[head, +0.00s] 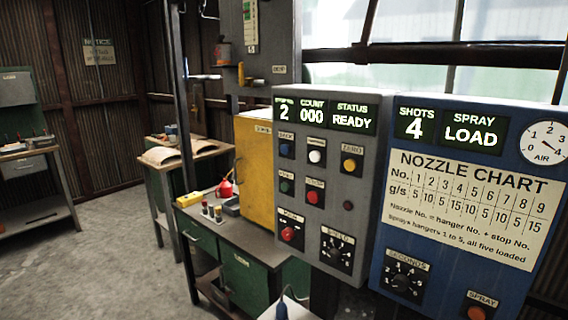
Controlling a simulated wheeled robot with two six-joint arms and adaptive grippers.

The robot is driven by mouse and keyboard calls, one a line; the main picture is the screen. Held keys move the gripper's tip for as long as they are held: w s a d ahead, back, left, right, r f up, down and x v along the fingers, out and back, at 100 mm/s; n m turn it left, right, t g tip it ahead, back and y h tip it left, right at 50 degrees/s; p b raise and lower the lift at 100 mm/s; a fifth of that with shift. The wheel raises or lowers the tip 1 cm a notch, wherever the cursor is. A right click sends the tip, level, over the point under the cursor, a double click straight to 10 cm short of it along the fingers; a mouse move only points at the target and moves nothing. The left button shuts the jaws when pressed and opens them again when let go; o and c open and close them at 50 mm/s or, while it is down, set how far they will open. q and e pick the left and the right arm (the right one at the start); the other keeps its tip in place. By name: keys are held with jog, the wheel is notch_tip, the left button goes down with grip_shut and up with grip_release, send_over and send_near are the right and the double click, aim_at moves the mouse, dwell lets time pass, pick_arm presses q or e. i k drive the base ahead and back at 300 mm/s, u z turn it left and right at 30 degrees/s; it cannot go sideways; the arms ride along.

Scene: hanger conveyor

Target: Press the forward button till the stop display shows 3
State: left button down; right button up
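The grey control box (375,110) stands in the middle right of the head view. The stop display (285,110) at its top left shows 2. Beside it, the count display (312,114) reads 000 and the status display (352,119) reads READY. Below are a blue button (285,150), a white button (315,156), a yellow button (350,165), a green button (284,187) and a red button (312,197). The small labels are too blurred to tell surely which is the forward button. Neither gripper is in view.
A blue panel (385,245) right of the box has a shots display (415,124) reading 4, a spray display (472,133) reading LOAD and a nozzle chart (465,205). A yellow cabinet (254,170) stands behind on a green workbench (235,238). Open floor (100,265) lies left.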

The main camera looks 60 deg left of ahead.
aim_at(315, 155)
jog(key=k, duration=0.35)
jog(key=u, duration=0.7)
jog(key=i, duration=0.5)
jog(key=z, duration=0.05)
